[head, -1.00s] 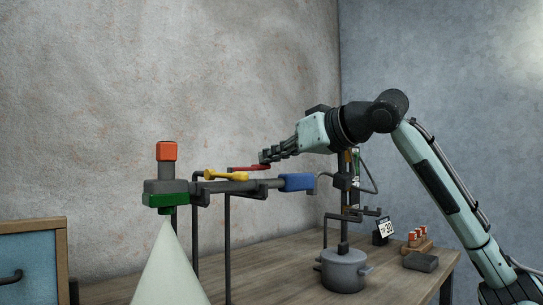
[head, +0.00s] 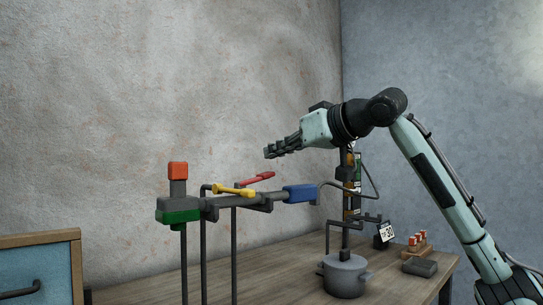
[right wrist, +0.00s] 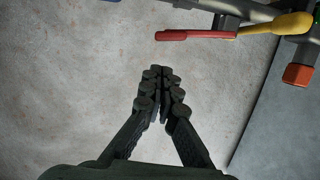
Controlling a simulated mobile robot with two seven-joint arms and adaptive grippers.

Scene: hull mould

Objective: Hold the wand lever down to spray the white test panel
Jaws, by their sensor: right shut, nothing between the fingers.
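The spray wand (head: 225,202) lies level on a dark stand above the bench, with a blue grip (head: 300,193) at its right end. Its red lever (head: 258,179) slopes up above the wand; it also shows in the right wrist view (right wrist: 190,35). My right gripper (head: 268,153) is shut and empty, above the red lever and apart from it. In the right wrist view its closed fingertips (right wrist: 160,72) stand clear of the lever. No spray shows. I cannot make out the white test panel. My left gripper is not in view.
A yellow handle (head: 234,190) sits beside the red lever. An orange block (head: 178,169) and a green block (head: 178,216) are at the wand's left end. A grey pot (head: 345,277) and a number sign (head: 386,233) stand on the wooden bench (head: 245,270).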

